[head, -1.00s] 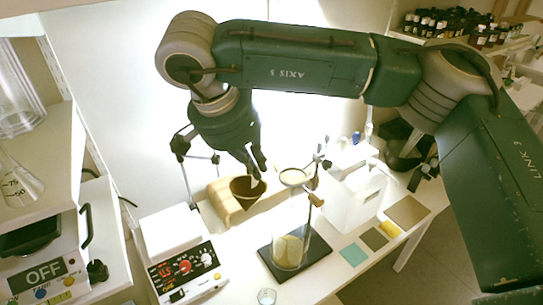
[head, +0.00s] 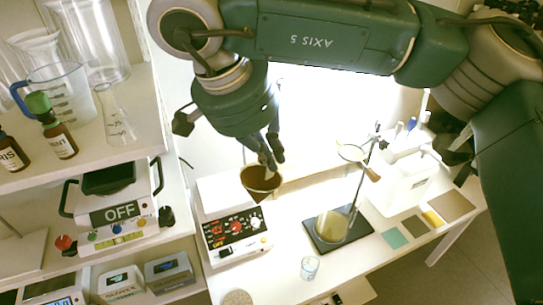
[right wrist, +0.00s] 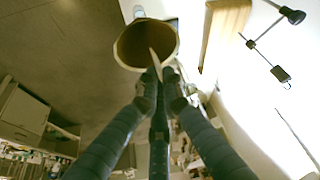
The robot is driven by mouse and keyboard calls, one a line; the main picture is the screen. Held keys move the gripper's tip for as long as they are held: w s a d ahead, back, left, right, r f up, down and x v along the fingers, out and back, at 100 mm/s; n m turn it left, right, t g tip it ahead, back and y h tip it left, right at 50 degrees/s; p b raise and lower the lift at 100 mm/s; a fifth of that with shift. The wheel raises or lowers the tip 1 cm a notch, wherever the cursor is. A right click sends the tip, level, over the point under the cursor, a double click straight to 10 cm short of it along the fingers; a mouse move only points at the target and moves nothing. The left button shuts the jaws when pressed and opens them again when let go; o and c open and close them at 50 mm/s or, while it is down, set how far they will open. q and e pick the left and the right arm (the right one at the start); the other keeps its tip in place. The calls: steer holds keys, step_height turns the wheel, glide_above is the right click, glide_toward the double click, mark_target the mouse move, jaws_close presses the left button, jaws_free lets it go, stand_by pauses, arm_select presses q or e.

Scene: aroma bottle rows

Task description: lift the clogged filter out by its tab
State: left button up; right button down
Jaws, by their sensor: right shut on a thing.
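The clogged filter (head: 261,181) is a brown, cone-shaped cup with a pale rim. My right gripper (head: 271,158) is shut on the pale tab at its rim and holds it in the air, mouth up, near the right side of the hotplate unit. In the right wrist view the filter (right wrist: 140,45) hangs beyond the fingertips (right wrist: 160,80), and the pale tab (right wrist: 155,62) runs between them. The stand's ring (head: 353,152) is empty, above a glass vessel (head: 331,228) with yellowish contents. My left gripper is out of view.
The white hotplate unit (head: 236,232) with red display stands left of the dark stand base (head: 365,222). A small glass (head: 310,268) stands in front.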

mark_target(270, 173)
step_height(270, 173, up, 5)
steer(key=p, duration=0.2)
steer(key=shift+a+f+p, duration=0.1)
steer(key=shift+p, duration=0.3)
step_height(270, 173, up, 2)
steer(key=shift+r+p, duration=0.15)
steer(key=shift+p, duration=0.65)
steer(key=s+d+b, duration=0.3)
steer(key=s+d, duration=0.2)
steer(key=s, duration=0.9)
steer(key=shift+s, duration=0.15)
steer(key=shift+d, duration=0.1)
